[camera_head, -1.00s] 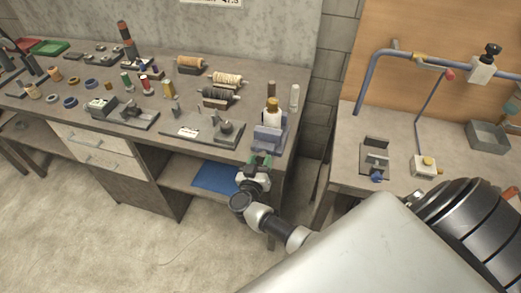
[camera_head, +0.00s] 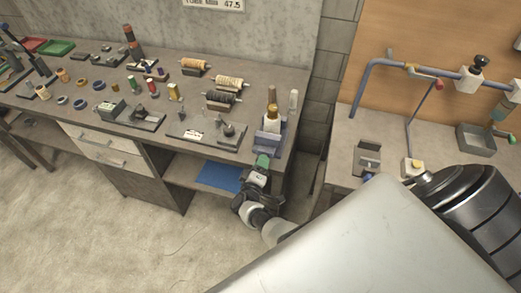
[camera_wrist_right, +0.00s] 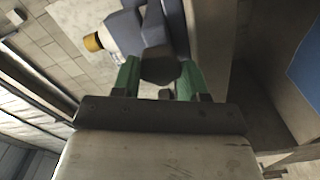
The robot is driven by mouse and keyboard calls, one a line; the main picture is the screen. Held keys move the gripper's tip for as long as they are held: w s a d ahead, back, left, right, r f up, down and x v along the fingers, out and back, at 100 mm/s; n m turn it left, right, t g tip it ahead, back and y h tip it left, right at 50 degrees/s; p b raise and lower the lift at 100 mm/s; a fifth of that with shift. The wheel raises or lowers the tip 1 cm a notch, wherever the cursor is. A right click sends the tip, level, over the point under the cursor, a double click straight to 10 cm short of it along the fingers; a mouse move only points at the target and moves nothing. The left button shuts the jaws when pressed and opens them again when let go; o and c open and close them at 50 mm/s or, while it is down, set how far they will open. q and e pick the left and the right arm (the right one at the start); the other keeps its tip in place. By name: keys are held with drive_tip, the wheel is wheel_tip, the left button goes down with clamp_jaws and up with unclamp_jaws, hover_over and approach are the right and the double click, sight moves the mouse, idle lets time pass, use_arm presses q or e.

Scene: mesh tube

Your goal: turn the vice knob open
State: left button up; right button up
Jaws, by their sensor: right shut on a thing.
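The blue-grey vice (camera_head: 267,143) sits at the front right corner of the long workbench, with a white, yellow-capped object upright in it. In the right wrist view, the vice (camera_wrist_right: 173,25) is at the top. Its dark knob (camera_wrist_right: 160,68) lies between the green fingertips. My right gripper (camera_head: 262,162) reaches the vice's front from below, at the bench edge. It also shows in the right wrist view (camera_wrist_right: 160,82), shut on the knob. In the head view the gripper hides the knob. My left gripper is not in view.
The long workbench (camera_head: 60,113) carries wire spools (camera_head: 222,99), small rings and tools left of the vice. A second bench (camera_head: 340,150) at right has a smaller clamp (camera_head: 368,158) and a blue pipe frame (camera_head: 365,85). A blue sheet (camera_head: 219,177) lies on the lower shelf.

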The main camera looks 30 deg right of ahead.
drive_tip(key=shift+a+n, duration=0.1)
drive_tip(key=shift+n, duration=0.6)
drive_tip(key=o, duration=0.9)
drive_tip(key=shift+o, duration=0.2)
drive_tip(key=shift+s, duration=0.15)
drive_tip(key=shift+f, duration=0.1)
